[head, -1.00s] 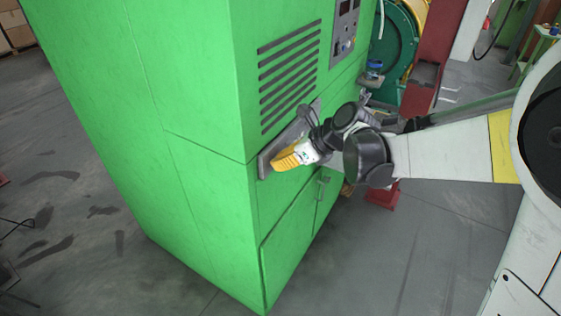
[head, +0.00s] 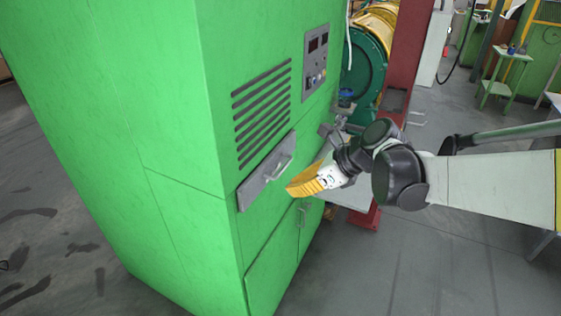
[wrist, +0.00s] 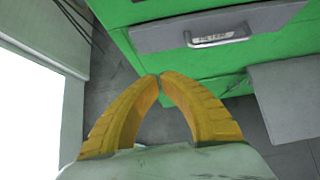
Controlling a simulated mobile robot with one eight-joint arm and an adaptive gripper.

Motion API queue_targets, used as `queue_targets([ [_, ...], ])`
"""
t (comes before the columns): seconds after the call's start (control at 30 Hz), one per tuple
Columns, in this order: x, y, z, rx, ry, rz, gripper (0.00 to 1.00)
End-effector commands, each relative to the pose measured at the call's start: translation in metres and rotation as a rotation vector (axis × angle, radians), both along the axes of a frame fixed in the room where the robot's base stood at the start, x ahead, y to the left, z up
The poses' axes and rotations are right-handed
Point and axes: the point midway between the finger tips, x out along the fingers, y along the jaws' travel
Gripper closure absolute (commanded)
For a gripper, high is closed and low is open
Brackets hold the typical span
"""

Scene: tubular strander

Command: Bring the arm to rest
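My gripper (head: 308,187) has yellow fingers and shows right of the centre in the head view. In the wrist view its fingertips (wrist: 160,77) meet, with nothing visible between them. It stands apart from the grey drawer front (head: 256,183) on the green cabinet (head: 150,110). The drawer's bar handle (head: 282,166) is free of the fingers; it also shows in the wrist view (wrist: 218,40), beyond the fingertips. My arm (head: 490,182) reaches in from the right, bent at the wrist.
A slotted vent (head: 263,113) and a control panel (head: 316,62) are above the drawer. A red post (head: 393,75) and a green round machine part (head: 365,72) stand behind my arm. A small green table (head: 505,75) is at the back right. Floor is open at the lower right.

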Motion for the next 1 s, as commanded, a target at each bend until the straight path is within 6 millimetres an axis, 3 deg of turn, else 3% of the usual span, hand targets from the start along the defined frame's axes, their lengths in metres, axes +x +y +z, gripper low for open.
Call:
queue_targets([
  [0.17,-0.010,-0.004,0.000,-0.061,-0.056,0.052,1.00],
  [0.27,-0.032,-0.015,-0.001,-0.207,-0.184,0.183,1.00],
  [0.5,-0.114,-0.063,-0.017,-0.803,-0.589,0.793,1.00],
  [0.7,-0.166,-0.102,-0.035,-1.221,-0.774,1.342,1.00],
  [0.83,-0.183,-0.116,-0.043,-1.368,-0.815,1.575,1.00],
  [1.0,-0.189,-0.123,-0.045,-1.430,-0.826,1.686,1.00],
])
